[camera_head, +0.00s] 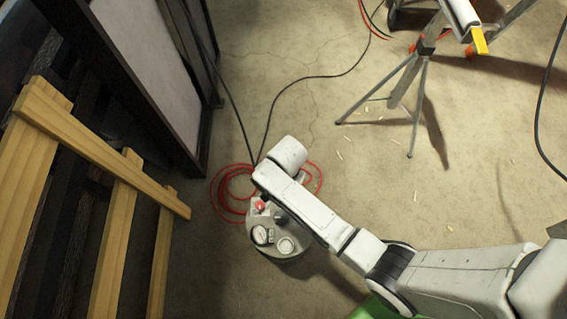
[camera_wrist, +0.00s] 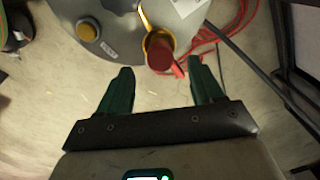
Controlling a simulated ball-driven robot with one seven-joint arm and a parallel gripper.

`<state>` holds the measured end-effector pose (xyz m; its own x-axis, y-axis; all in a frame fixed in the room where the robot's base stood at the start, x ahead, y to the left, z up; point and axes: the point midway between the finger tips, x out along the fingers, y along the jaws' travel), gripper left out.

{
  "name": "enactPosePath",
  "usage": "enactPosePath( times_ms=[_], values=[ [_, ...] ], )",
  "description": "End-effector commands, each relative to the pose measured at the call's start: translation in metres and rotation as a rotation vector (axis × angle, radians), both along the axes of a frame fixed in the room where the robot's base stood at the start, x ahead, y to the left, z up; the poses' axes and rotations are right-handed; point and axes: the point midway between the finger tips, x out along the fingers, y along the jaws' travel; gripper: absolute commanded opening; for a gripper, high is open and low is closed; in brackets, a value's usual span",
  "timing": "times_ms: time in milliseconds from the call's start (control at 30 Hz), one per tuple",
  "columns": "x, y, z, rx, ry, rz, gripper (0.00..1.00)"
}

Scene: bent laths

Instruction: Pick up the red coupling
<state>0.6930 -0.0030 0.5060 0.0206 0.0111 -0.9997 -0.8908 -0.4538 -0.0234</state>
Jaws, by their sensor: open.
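The red coupling (camera_wrist: 158,52) shows in the wrist view as a dark red round piece within a yellow ring, at the edge of a grey machine top (camera_wrist: 110,70). In the head view the red coupling (camera_head: 261,205) is a small red spot on the left part of the round grey machine (camera_head: 285,254). My gripper (camera_wrist: 162,78) is open and empty, with its two dark green fingers apart. The coupling appears between and beyond the fingertips in the wrist view. In the head view I cannot make out my fingers clearly.
A red hose (camera_head: 228,197) lies coiled around the machine, with black cables (camera_head: 283,88) running over the floor. Wooden laths (camera_head: 115,160) and a dark framed panel (camera_head: 150,60) stand at left. A tripod (camera_head: 421,85) stands at the upper right. The floor right of the machine is mostly clear.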

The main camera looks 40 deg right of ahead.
Motion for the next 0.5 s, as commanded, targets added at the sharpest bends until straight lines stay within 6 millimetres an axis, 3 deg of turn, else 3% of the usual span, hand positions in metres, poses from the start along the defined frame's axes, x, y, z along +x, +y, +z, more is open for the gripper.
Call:
enactPosePath(
  times_ms=[167,500],
  values=[
    [0.0,0.001,-0.013,0.0,0.0,0.001,0.66],
    [0.001,0.005,-0.057,0.0,0.0,0.001,0.66]
  ],
)
